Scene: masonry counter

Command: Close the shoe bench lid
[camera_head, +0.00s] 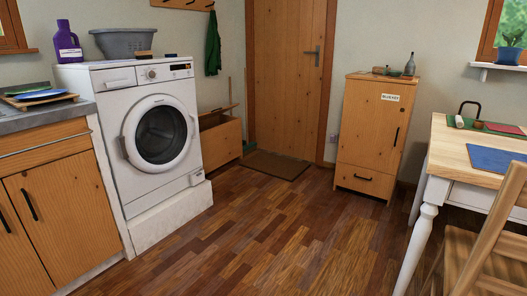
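The shoe bench (227,146) is a low wooden box against the back left wall, between the washing machine and the door. Its lid (221,108) appears raised, with a dark gap below it. The washing machine hides the left part of the bench. Neither of my grippers is in view.
A white washing machine (150,187) stands left of the bench. A brown doormat (274,165) lies before the wooden door (286,75). A wooden cabinet (365,143), a table (450,152) and a chair (480,240) are at right. The middle floor (270,235) is clear.

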